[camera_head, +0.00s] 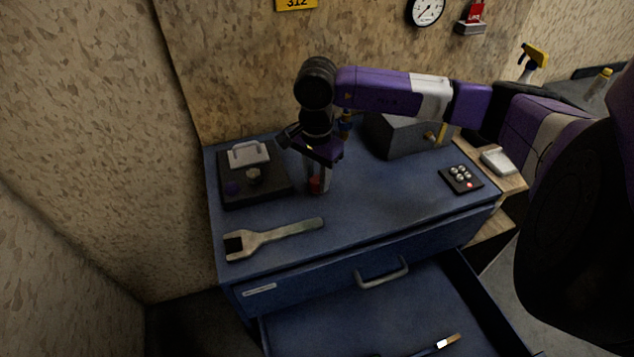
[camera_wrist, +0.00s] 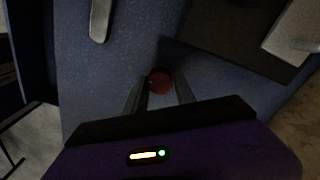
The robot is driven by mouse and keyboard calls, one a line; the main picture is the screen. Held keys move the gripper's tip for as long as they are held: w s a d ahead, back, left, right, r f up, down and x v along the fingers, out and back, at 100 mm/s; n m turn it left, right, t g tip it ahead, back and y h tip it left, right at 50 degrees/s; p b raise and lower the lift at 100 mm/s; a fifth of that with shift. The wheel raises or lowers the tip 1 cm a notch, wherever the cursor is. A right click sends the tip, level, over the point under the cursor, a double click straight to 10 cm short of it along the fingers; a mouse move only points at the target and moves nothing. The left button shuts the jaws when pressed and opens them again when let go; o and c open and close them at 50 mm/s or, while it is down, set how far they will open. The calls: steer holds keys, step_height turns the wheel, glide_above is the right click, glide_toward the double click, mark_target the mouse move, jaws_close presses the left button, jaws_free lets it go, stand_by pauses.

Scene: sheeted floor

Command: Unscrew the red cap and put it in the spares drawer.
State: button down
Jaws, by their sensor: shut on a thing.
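My gripper (camera_head: 316,182) points down over the blue cabinet top, just right of a black board. It is shut on the small round red cap (camera_head: 315,185). In the wrist view the red cap (camera_wrist: 160,81) sits between the two fingertips, clear of the board's edge. I cannot tell how high it is above the top. The black board (camera_head: 270,188) carries a grey plate with a handle, a purple knob and a pale stud (camera_head: 253,176). Below the top, a blue drawer (camera_head: 350,320) is pulled open; its label is too small to read.
A wrench (camera_head: 275,238) lies on the cabinet top at the front left. A grey box (camera_head: 400,137) stands behind, right of my gripper. A small dark pad with buttons (camera_head: 461,178) lies at the right. The drawer holds a thin tool (camera_head: 447,342) near its front; much of its floor is bare.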

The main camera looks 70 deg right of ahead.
steer(key=n+b, duration=0.3)
steer(key=b, duration=0.1)
steer(key=shift+f+n, duration=0.4)
steer(key=n+b, duration=0.4)
steer(key=shift+r+n, duration=0.1)
steer(key=shift+n, duration=0.3)
steer(key=n+b, duration=0.3)
steer(key=n, duration=0.1)
steer(key=shift+r+n, duration=0.1)
steer(key=shift+n, duration=0.3)
steer(key=n, duration=0.2)
steer(key=n+b, duration=0.1)
steer(key=n, duration=0.2)
steer(key=shift+r+n+b, duration=0.2)
steer(key=shift+n+b, duration=0.1)
steer(key=c, duration=0.9)
jaws_free()
steer(key=shift+c, duration=0.2)
